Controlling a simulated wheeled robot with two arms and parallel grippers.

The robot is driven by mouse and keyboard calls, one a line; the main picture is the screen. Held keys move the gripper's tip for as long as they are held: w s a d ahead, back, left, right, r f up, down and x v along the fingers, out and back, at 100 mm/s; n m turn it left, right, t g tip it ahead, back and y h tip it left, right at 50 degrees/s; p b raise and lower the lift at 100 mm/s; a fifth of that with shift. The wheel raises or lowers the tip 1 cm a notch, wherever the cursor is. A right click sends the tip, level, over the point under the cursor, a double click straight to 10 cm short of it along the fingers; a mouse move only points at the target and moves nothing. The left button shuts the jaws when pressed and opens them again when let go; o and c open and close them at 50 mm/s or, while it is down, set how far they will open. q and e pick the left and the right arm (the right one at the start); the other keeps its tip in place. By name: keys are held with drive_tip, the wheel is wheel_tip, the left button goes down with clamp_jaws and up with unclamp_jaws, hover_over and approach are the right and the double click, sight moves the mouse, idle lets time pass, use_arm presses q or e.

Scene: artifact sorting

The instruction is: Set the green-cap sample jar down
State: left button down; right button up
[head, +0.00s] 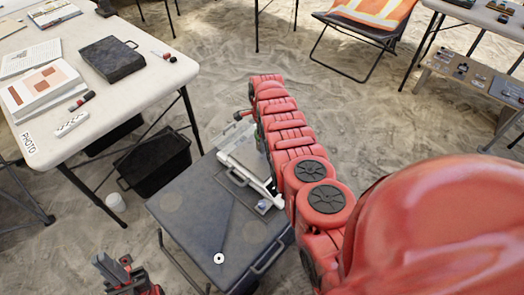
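I cannot make out a green-cap sample jar in the head view. My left gripper (122,268) is at the bottom left, beside the dark grey case, with grey and red parts showing. It is too small and cut off to tell whether it is open or holds anything. My red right arm crosses from the lower right toward the middle, over the case's right side. A small round white piece with a dark centre (218,258) lies on the front of the case lid.
The dark grey case (180,215) carries a pale tray (245,152), partly behind my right arm. A white table (140,90) with books and a black box (112,60) stands at left.

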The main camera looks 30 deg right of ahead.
drive_tip(key=shift+w+f+b, duration=0.2)
drive_tip(key=shift+f+b, duration=1.7)
drive_tip(key=shift+b, duration=0.25)
drive_tip(key=shift+r, duration=0.2)
drive_tip(key=shift+c, duration=0.8)
drive_tip(key=shift+f, duration=0.1)
drive_tip(key=o, duration=1.6)
wheel_tip(320, 180, up, 4)
drive_tip(key=p, duration=0.3)
wheel_tip(320, 180, up, 8)
drive_tip(key=shift+r, duration=0.1)
drive_tip(key=shift+s, duration=0.1)
